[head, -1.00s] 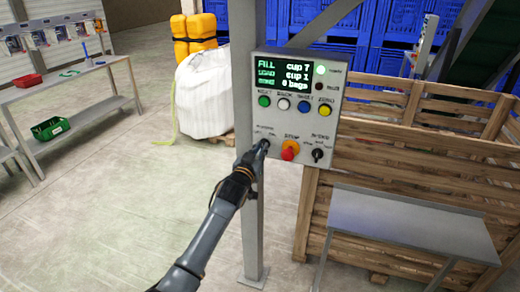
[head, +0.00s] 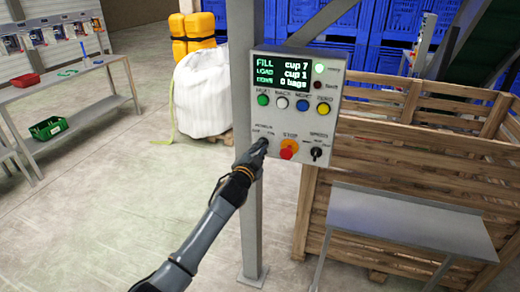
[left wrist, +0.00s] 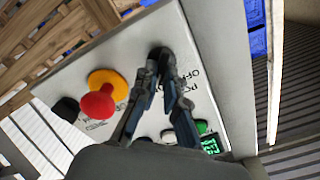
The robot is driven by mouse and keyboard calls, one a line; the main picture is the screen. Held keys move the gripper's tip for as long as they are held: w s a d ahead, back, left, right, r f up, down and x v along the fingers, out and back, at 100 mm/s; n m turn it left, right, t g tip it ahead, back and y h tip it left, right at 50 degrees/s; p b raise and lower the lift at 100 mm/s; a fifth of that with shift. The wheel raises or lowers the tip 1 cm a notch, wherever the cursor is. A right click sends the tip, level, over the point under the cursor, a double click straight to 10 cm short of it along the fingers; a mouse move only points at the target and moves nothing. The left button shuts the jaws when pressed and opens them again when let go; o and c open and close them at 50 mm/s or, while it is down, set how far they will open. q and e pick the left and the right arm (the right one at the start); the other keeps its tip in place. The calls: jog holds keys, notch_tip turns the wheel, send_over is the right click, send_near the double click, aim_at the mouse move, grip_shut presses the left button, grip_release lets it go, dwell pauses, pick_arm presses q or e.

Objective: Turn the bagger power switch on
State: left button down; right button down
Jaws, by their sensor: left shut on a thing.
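The grey control panel (head: 291,150) is fixed to a post. My left gripper (head: 262,146) is at its lower left, over the power switch position. In the left wrist view the fingers (left wrist: 160,66) are closed around the black power switch knob (left wrist: 158,51), with the POWER and OFF lettering beside it partly covered. The knob is mostly hidden by the fingers, so I cannot tell its pointing direction. The panel screen (head: 282,71) is lit and reads FILL cup 7, LOAD cup 1 and 0 bags. My right gripper is not in view.
The red stop button (head: 288,150) on its yellow base and the black speed knob (head: 316,153) are right of my gripper. Coloured buttons sit above. A wooden crate (head: 400,167) and a grey table (head: 410,222) stand right. The floor at left is open.

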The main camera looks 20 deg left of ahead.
pick_arm(q)
jog(key=shift+f, duration=0.1)
dwell(0.4)
jog(key=c, duration=1.4)
grip_release()
jog(key=shift+s, duration=0.1)
jog(key=s, duration=1.2)
jog(key=shift+a, duration=0.2)
jog(key=shift+w, duration=0.1)
